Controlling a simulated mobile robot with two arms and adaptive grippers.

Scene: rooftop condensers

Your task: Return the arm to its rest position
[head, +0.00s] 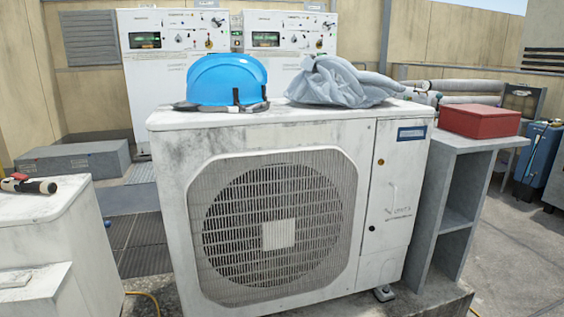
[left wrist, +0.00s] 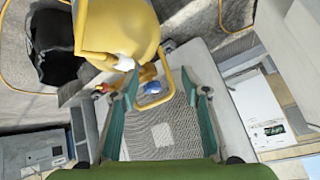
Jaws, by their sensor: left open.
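My left gripper (left wrist: 160,84) shows in the left wrist view with its two teal fingers spread apart. No object sits clamped between the fingertips. Behind the fingers lies a grey mesh grille with a pale square (left wrist: 163,133). A yellow rounded object (left wrist: 118,28) is just beyond the left finger and partly overlaps it in the picture; I cannot tell whether they touch. A small blue item and a yellow loop (left wrist: 152,92) show between the fingertips. Neither gripper shows in the head view. My right gripper is out of sight.
A white condenser unit (head: 372,240) stands in front, carrying a blue hard hat (head: 222,80) and grey cloth (head: 340,84). A red box (head: 480,122) sits on a grey shelf (head: 432,215). A tool (head: 28,185) lies on a white unit at left.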

